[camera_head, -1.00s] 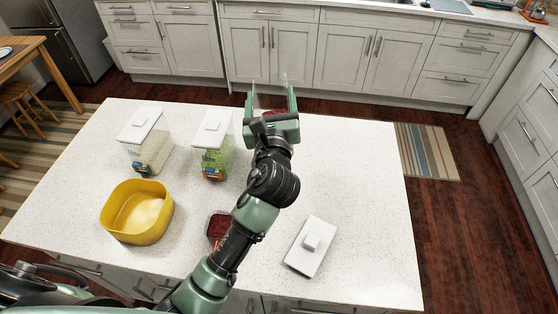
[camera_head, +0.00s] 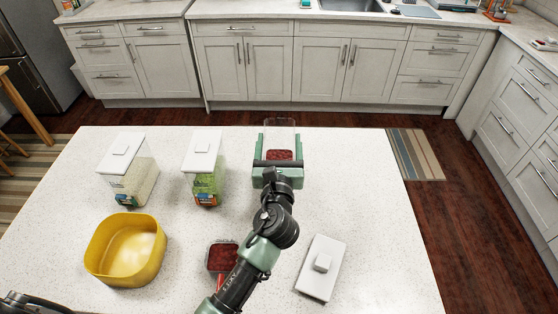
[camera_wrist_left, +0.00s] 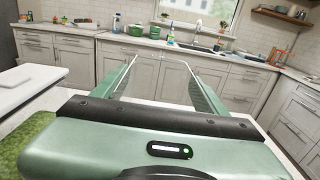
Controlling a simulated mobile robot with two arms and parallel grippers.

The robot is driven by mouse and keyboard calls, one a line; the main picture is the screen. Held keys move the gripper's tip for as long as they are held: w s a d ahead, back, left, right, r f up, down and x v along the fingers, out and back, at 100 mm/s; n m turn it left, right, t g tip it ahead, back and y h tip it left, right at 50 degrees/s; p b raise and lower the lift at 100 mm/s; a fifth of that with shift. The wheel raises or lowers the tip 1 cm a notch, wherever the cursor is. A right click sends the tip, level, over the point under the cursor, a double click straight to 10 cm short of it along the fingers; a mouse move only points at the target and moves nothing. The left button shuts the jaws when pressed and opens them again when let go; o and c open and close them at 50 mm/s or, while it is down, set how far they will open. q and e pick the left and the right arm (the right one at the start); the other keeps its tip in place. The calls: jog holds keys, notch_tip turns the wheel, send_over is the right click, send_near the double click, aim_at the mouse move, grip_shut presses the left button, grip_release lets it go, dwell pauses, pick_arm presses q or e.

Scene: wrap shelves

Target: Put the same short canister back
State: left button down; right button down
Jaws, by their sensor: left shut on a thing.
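My left gripper (camera_head: 279,150) is at the island's far edge, shut on a short clear canister (camera_head: 280,155) with red contents at its bottom. The canister has no lid on it. Its clear walls show faintly between the fingers in the left wrist view. I cannot tell whether it touches the counter or is held just above it. A white lid with a square knob (camera_head: 320,268) lies flat on the counter at the right.
Two taller white-lidded canisters, one with pale contents (camera_head: 135,180) and one with green (camera_head: 204,180), stand on the white island (camera_head: 375,200) at left. A yellow bowl (camera_head: 125,250) and a small dark container with red contents (camera_head: 222,257) are nearer.

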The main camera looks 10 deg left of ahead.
pick_arm(q)
notch_tip(320, 180, down, 5)
jog(key=shift+r+b, duration=0.1)
jog(key=shift+b, duration=0.5)
jog(key=shift+f, duration=0.3)
jog(key=shift+d, duration=0.1)
pick_arm(e)
jog(key=shift+a+f, duration=0.25)
jog(key=shift+f, duration=0.45)
jog(key=shift+d, duration=0.1)
pick_arm(q)
jog(key=shift+f, duration=0.1)
pick_arm(e)
jog(key=shift+f, duration=0.1)
pick_arm(q)
jog(key=shift+c, duration=0.7)
grip_release()
jog(key=shift+f, duration=0.1)
pick_arm(e)
jog(key=shift+d, duration=0.1)
